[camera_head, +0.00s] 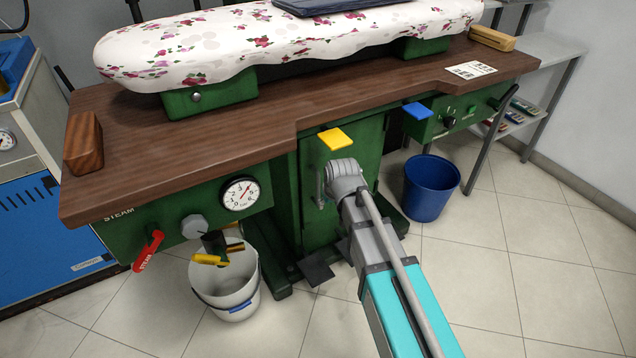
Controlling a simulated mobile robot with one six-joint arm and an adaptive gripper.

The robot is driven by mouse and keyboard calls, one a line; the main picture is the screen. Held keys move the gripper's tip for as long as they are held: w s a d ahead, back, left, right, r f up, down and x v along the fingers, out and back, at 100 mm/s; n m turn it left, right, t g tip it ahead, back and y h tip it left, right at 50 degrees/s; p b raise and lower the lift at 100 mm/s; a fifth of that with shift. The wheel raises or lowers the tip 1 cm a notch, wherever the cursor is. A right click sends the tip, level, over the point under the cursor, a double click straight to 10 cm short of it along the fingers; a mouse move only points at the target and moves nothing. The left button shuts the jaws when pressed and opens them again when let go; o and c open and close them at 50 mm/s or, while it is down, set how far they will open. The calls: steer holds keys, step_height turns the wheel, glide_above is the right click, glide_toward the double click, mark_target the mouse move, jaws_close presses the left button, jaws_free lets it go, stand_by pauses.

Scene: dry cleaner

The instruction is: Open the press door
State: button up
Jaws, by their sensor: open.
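The press (283,205) is a green cabinet under a brown wooden top. Its green door (318,228) is the upright panel in the middle, and it looks closed. A grey upright handle (319,188) stands out near the left side of this panel. My teal and grey arm reaches in from the bottom right. Its grey ribbed end, my gripper (345,178), is in front of the panel, just right of the handle. It is open; its fingertips are hard to make out. I cannot tell whether it touches the handle. The arm hides part of the door.
A yellow pad (337,138) and a blue pad (418,110) stick out from the press. A white bucket (226,290) stands left of the door, a blue bucket (432,187) right. A black pedal (317,270) lies low in front. The tiled floor (540,270) at right is free.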

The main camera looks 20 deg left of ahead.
mark_target(319, 180)
steer(key=w+a, duration=0.4)
steer(key=w, duration=0.1)
steer(key=w+a, duration=0.2)
steer(key=w, duration=0.1)
steer(key=shift+a, duration=0.15)
steer(key=shift+f+b, duration=0.55)
jaws_close()
